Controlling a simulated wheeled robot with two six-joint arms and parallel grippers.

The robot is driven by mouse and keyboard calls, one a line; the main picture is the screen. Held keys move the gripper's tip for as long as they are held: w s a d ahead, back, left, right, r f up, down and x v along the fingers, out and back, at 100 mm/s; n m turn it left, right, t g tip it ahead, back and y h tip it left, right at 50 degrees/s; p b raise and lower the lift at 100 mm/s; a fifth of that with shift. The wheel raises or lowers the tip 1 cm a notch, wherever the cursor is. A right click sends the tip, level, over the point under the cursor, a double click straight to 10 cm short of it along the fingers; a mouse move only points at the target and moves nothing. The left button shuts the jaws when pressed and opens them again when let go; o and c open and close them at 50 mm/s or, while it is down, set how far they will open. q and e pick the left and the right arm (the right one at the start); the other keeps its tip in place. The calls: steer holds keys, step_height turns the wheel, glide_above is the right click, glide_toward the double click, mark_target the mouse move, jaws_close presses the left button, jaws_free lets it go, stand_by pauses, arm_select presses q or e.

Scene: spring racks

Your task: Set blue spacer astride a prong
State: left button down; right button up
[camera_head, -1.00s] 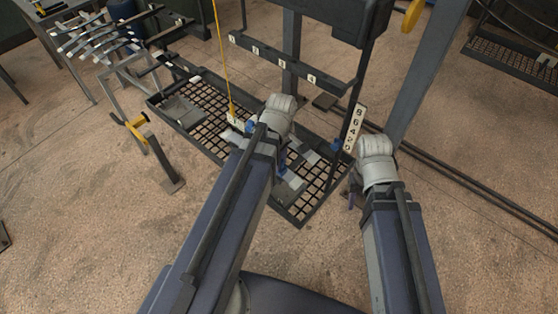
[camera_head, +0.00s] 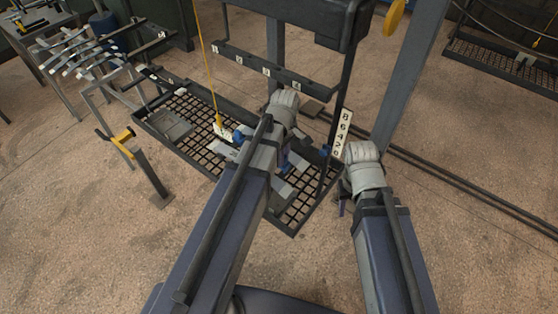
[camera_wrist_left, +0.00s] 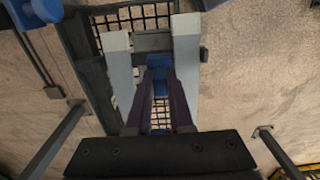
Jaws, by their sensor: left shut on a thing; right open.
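A blue piece (camera_wrist_left: 160,88), which looks like the blue spacer, sits between the dark purple fingers of my left gripper (camera_wrist_left: 160,76) in the left wrist view. The gripper is shut on it. Two pale grey bars (camera_wrist_left: 120,72) flank the fingers; I cannot tell if the spacer touches either. In the head view my left arm reaches over the mesh tray and hides its fingers. My right gripper (camera_head: 342,207) is open and empty, mostly hidden by its wrist, right of the tray. Dark rails with numbered tags (camera_head: 268,72) stand behind; I cannot make out the prong.
The black mesh tray (camera_head: 200,142) holds grey plates and blue parts. A blue round part (camera_wrist_left: 40,10) shows at the wrist view's top left. A numbered white scale (camera_head: 343,135) stands by the right post. A yellow-topped stand (camera_head: 122,138) is at left. The floor in front is clear.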

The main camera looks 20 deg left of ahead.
arm_select(q)
steer(key=shift+w+d+f, duration=0.1)
steer(key=shift+w+d, duration=0.1)
steer(key=shift+w, duration=0.35)
steer(key=shift+w+d+f, duration=0.1)
steer(key=shift+w+d, duration=0.05)
steer(key=shift+w, duration=0.35)
steer(key=shift+f+b, duration=1.35)
steer(key=shift+b, duration=0.15)
steer(key=shift+f+b, duration=0.75)
steer(key=c, duration=0.7)
jaws_free()
steer(key=shift+c, duration=0.2)
steer(key=shift+r, duration=0.1)
